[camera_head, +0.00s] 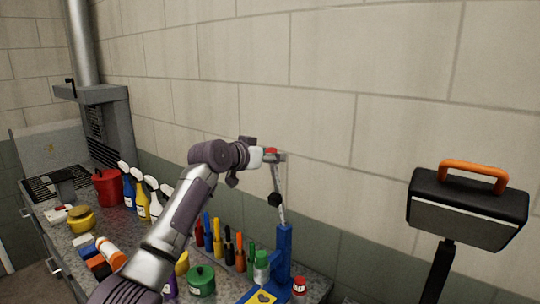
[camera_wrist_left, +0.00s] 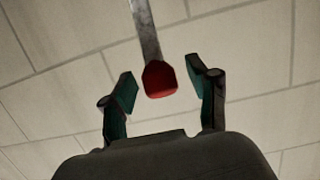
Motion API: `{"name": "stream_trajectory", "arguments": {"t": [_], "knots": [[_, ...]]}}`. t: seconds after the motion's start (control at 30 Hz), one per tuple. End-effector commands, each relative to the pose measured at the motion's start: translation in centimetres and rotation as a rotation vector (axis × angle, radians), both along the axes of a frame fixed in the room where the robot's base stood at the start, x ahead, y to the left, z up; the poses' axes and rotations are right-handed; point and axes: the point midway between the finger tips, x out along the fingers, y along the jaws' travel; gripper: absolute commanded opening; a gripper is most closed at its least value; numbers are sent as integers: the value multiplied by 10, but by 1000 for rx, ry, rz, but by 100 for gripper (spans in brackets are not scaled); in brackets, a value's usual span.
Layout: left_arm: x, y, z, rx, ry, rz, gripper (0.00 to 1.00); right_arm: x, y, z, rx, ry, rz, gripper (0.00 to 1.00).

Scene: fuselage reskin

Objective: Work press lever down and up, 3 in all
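The press (camera_head: 283,252) is blue and stands near the right end of the bench. Its grey metal lever (camera_head: 280,192) points steeply up from the blue column, with a red tip at the top. My left gripper (camera_head: 270,155) is at the lever's upper end. In the left wrist view the lever (camera_wrist_left: 146,34) comes down from the top, and its red tip (camera_wrist_left: 160,80) sits between the two open fingers of my left gripper (camera_wrist_left: 163,83). Gaps show on both sides of the tip. My right gripper is not in view.
A row of coloured tools (camera_head: 228,243), a green pot (camera_head: 201,281) and bottles stand on the bench left of the press. A small red-capped jar (camera_head: 299,288) is close to its right. A black case with an orange handle (camera_head: 467,210) is at the right. The wall is close behind.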

Motion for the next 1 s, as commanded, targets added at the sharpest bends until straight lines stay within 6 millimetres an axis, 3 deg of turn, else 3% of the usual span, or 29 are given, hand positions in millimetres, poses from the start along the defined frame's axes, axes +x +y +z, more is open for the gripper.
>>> {"name": "stream_trajectory", "arguments": {"t": [0.37, 0.8, 1.0], "knots": [[-11, 9, 4, -1, -3, 0, 59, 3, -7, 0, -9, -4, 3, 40], [-78, 58, 25, 1, -2, 1, 59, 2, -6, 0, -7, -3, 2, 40], [-93, 68, 30, 0, 0, 2, 59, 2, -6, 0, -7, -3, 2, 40]]}}
